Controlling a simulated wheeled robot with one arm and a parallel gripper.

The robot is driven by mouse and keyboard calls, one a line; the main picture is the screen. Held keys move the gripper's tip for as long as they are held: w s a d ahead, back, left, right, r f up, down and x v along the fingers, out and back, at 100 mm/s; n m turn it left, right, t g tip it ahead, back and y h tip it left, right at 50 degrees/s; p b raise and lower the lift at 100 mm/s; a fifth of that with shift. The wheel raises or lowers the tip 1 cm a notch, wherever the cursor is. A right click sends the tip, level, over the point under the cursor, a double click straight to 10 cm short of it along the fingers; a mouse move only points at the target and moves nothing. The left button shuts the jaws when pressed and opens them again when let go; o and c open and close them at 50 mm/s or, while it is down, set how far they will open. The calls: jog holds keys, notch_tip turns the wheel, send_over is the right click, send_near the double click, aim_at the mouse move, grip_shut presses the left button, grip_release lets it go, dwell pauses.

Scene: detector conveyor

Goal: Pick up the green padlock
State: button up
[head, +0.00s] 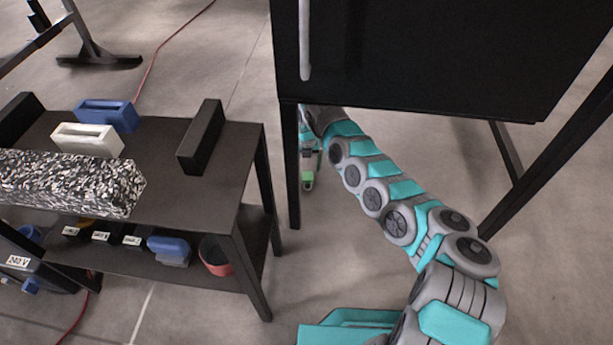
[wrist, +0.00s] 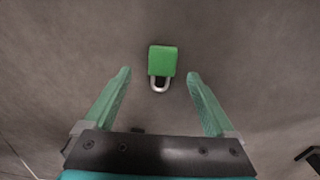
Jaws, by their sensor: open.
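The green padlock (wrist: 162,60) has a rectangular green body and a silver shackle. In the wrist view it lies on the grey floor, shackle toward my gripper. My gripper (wrist: 160,75) is open, with one finger on each side of the padlock and clear gaps between. The fingers do not visibly touch it; the height above the floor is hard to judge. In the head view, a small green patch, likely the padlock (head: 308,184), shows at the end of my arm beside a black leg.
A large black cabinet (head: 420,60) stands over my arm, with its leg (head: 292,165) close to the gripper. A dark two-level table (head: 185,180) at left holds a speckled block (head: 70,183) and blue and white holders. Bare floor lies between them and below the cabinet.

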aim_at(308, 177)
jog(key=f, duration=0.2)
jog(key=f+b, duration=0.1)
jog(key=f, duration=0.2)
jog(key=shift+s+d+f, duration=0.2)
grip_shut()
dwell(0.6)
